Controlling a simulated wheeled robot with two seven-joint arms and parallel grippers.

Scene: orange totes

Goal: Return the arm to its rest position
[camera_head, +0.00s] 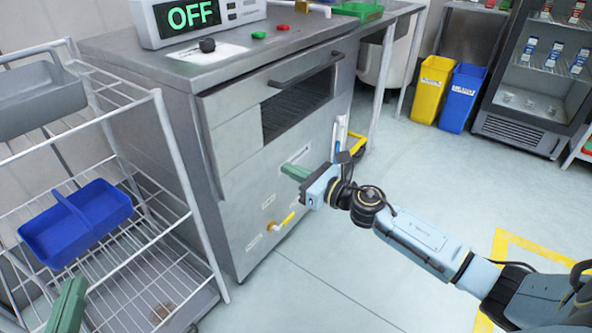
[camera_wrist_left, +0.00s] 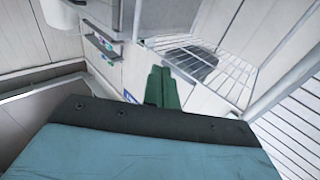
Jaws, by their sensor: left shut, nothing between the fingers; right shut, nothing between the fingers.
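My right gripper (camera_head: 295,172) is shut and empty. Its green fingers point left, in front of the steel cabinet front, and the arm reaches in from the lower right. I cannot tell if the fingertips touch the cabinet. My left gripper (camera_head: 68,305) shows only as green fingers at the lower left edge of the head view, in front of the wire rack. In the left wrist view its green fingers (camera_wrist_left: 162,88) are together with nothing between them. The rest of the left arm is out of the head view.
A wire rack (camera_head: 160,95) at left holds a blue divided bin (camera_head: 78,222) and a grey tray (camera_head: 35,98). A steel cabinet (camera_head: 235,175) bears an OFF display (camera_head: 196,17). Yellow (camera_head: 432,90) and blue (camera_head: 463,98) bins stand behind. The floor at right is largely clear.

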